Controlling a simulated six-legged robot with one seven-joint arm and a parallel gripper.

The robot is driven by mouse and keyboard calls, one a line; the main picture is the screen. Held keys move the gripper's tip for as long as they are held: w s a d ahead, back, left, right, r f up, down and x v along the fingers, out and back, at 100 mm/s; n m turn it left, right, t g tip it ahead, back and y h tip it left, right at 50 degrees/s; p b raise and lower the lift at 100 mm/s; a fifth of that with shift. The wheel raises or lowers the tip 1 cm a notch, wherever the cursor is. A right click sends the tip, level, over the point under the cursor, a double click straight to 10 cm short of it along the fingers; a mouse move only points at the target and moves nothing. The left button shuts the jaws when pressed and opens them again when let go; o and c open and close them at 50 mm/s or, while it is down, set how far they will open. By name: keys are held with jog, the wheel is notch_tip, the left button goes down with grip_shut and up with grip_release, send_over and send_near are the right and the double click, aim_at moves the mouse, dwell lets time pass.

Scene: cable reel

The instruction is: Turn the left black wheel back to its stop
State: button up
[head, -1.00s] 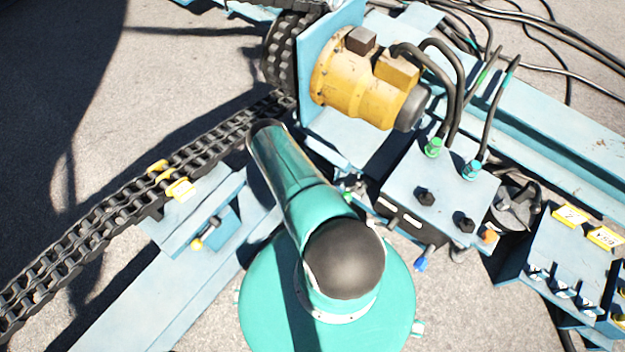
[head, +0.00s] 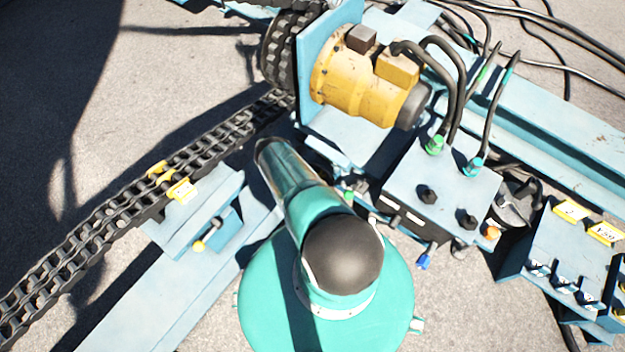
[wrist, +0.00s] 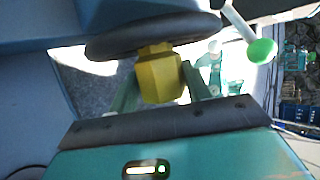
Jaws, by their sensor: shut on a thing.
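In the wrist view a black wheel (wrist: 112,42) shows edge-on at the top, with a yellow hexagonal hub (wrist: 160,78) on its near side. My gripper (wrist: 160,88) has one finger on each side of the yellow hub and is shut on it. The exact contact at the fingertips is hard to see. In the head view my own arm hides the gripper, and I cannot make out the wheel clearly there.
A green-knobbed lever (wrist: 260,50) stands close right of the wheel. A blue valve block (head: 430,195), yellow motor (head: 360,85) and hoses lie right of my arm. A black chain (head: 110,220) and bracket (head: 195,215) lie left.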

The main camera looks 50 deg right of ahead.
jog(key=shift+s, duration=0.15)
jog(key=o, duration=1.4)
jog(key=shift+c, duration=0.2)
jog(key=shift+w+a+r, duration=0.15)
jog(key=shift+w+r, duration=0.15)
jog(key=shift+w, duration=0.15)
jog(key=v, duration=1.2)
jog(key=shift+w+a+r, duration=0.2)
jog(key=shift+a+r, duration=0.05)
